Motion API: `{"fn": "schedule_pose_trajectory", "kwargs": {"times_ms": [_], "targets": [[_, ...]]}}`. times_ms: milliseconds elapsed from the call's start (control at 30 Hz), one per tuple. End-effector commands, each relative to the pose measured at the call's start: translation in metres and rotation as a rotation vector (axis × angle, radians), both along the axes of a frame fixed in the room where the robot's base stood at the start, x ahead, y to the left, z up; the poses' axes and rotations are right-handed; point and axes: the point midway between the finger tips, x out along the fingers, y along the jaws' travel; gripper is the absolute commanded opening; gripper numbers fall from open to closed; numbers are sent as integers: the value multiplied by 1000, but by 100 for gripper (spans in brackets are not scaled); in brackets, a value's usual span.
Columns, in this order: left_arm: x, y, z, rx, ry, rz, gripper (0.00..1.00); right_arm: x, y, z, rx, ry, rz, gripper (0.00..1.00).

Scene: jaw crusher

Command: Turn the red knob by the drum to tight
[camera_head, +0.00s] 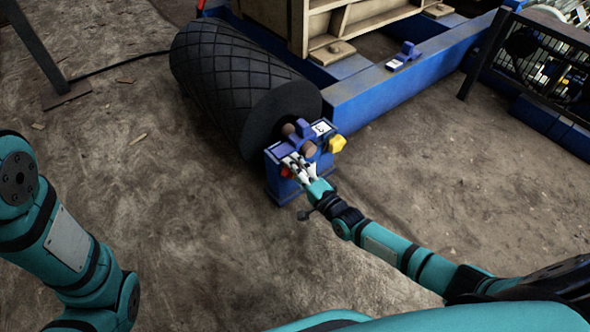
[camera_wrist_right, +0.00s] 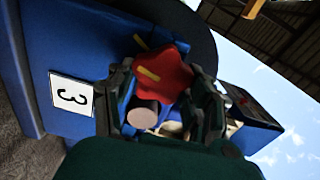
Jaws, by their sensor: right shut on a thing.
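The red knob (camera_wrist_right: 172,74) sits between the two fingers of my right gripper (camera_wrist_right: 163,88) in the right wrist view. A yellow pointer mark crosses its face, and another yellow mark lies just beside it on the blue housing. In the head view only a small part of the red knob (camera_head: 286,172) shows beside my right gripper (camera_head: 299,167), which covers the rest. The fingers are shut on the knob. The black ribbed drum (camera_head: 225,75) lies right behind the blue housing (camera_head: 283,188). My left arm shows at the left edge; its gripper is out of view.
A yellow knob (camera_head: 338,144) is on the housing's right side. A white plate marked 3 (camera_wrist_right: 72,93) is on the blue metal. Blue machine beams (camera_head: 400,85) run behind, with a mesh guard (camera_head: 540,60) at the right. The ground in front is clear.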

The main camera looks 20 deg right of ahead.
Motion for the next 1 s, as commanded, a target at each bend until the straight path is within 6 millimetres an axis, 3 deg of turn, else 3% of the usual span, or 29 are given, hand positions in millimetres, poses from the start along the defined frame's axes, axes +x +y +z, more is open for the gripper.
{"fn": "schedule_pose_trajectory", "kwargs": {"times_ms": [400, 1000], "targets": [[2, 0, -10, -3, 8, -3, 52, 0, -1, -3, 218, 82, 0, 19], [6, 0, -11, -3, 15, -2, 52, 0, -1, -3, 263, 99, -1, 19]]}}
